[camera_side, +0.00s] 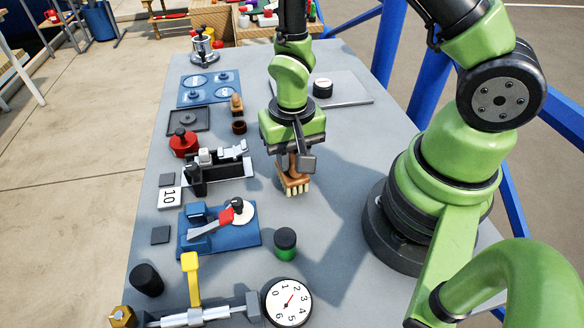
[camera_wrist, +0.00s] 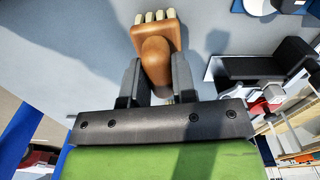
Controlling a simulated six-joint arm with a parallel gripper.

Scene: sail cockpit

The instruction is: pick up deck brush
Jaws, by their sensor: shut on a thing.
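The deck brush (camera_side: 294,181) has a brown wooden body and pale bristle tufts. In the side view it hangs below my gripper (camera_side: 294,160), near the middle of the grey table, with its bristles pointing down. In the wrist view the brush (camera_wrist: 155,45) shows its rounded brown handle between the two dark fingers of my gripper (camera_wrist: 153,82), with the pale bristles at the top edge. My gripper is shut on the handle. The fingers and the wrist hide part of the handle. I cannot tell for sure whether the bristles clear the table.
Left of the brush stand a black and silver fixture (camera_side: 222,163), a red knobbed part (camera_side: 184,142) and a blue base with a red lever (camera_side: 219,228). A green and black jar (camera_side: 285,243) and a dial (camera_side: 287,302) stand nearer the front. The table right of the brush is bare.

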